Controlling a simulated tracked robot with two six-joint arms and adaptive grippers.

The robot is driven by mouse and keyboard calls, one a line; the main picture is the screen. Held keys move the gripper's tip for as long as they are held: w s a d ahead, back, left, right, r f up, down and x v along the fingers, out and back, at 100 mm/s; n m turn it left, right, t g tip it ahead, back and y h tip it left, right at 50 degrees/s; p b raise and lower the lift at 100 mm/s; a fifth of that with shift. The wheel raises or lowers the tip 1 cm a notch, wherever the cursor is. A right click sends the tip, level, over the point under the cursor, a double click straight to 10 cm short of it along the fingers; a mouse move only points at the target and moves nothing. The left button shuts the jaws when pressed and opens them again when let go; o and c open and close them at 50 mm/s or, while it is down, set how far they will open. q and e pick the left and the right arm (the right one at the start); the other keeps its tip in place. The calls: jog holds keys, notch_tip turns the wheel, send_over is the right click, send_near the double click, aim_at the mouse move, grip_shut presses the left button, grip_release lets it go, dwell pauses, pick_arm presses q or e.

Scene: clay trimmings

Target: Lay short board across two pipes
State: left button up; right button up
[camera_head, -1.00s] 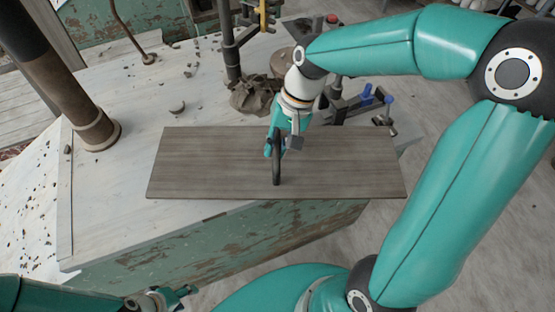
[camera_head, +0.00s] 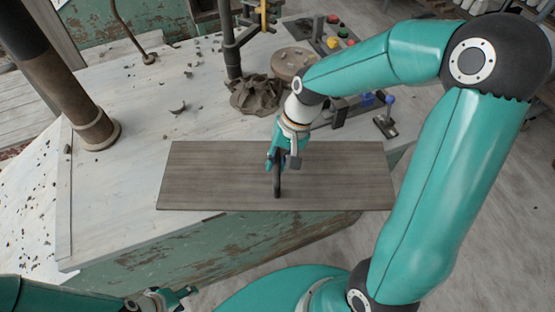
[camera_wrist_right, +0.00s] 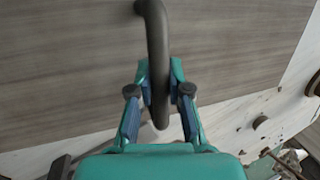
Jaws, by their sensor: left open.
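The short board (camera_head: 220,178) is a flat grey-brown wooden plank with a dark bent handle (camera_wrist_right: 157,35) on its top. My right gripper (camera_head: 277,163) is shut on this handle; in the right wrist view its fingers (camera_wrist_right: 160,78) lie on both sides of it. The board looks level and reaches past the front edge of the table. Whether it touches the table is unclear. No pair of pipes under the board is visible; the board may hide them. My left gripper (camera_head: 188,292) is open and empty at the lower left, away from the board.
The pale worktable (camera_head: 120,185) has a worn green front and scattered clay trimmings. A dark post (camera_head: 62,75) stands at its left. The table's left part is mostly free.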

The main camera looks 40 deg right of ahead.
jog(key=o, duration=0.4)
jog(key=shift+r, duration=0.15)
jog(key=v, duration=1)
jog(key=shift+d+r+p, duration=0.1)
jog(key=shift+r+p, duration=0.3)
jog(key=shift+o, duration=0.5)
notch_tip(320, 180, up, 6)
jog(key=s+t+h+p, duration=0.1)
jog(key=s+p, duration=0.1)
jog(key=p, duration=0.2)
jog(key=shift+d, duration=0.25)
send_near(278, 159)
jog(key=shift+m, duration=0.3)
jog(key=x, duration=0.5)
jog(key=shift+a+f+b, duration=0.1)
jog(key=shift+f+b, duration=0.15)
jog(key=shift+b, duration=0.05)
jog(key=shift+p+x, duration=0.3)
jog(key=shift+x, duration=2.4)
